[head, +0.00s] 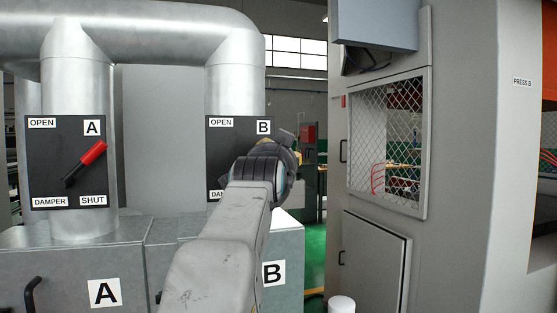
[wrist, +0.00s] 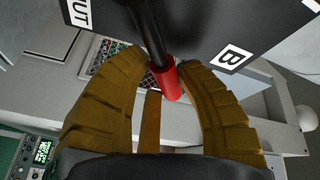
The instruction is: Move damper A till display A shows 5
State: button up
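Damper A is a dark panel (head: 38,155) on a metal duct, at the left of the head view. Its red lever (head: 90,156) slants up to the right, between OPEN and SHUT. My gripper (wrist: 165,68) is away from it, at damper B (head: 217,150), whose panel is partly behind my arm. In the wrist view, the brown fingers close on both sides of the red grip (wrist: 170,84) of a black lever. That panel bears a B label (wrist: 232,57) and part of SHUT. I cannot make out display A in the head view.
Metal boxes marked A (head: 70,270) and B (head: 285,245) stand below the ducts. A grey cabinet with a mesh window (head: 400,130) stands to the right. A green-lit display (wrist: 42,151) shows at the lower left of the wrist view, too small to read surely.

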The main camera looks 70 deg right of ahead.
jog(key=o, duration=0.5)
jog(key=shift+a, duration=0.1)
jog(key=v, duration=1.1)
jog(key=shift+s+a, duration=0.15)
jog(key=shift+a, duration=0.15)
jog(key=shift+f, duration=0.1)
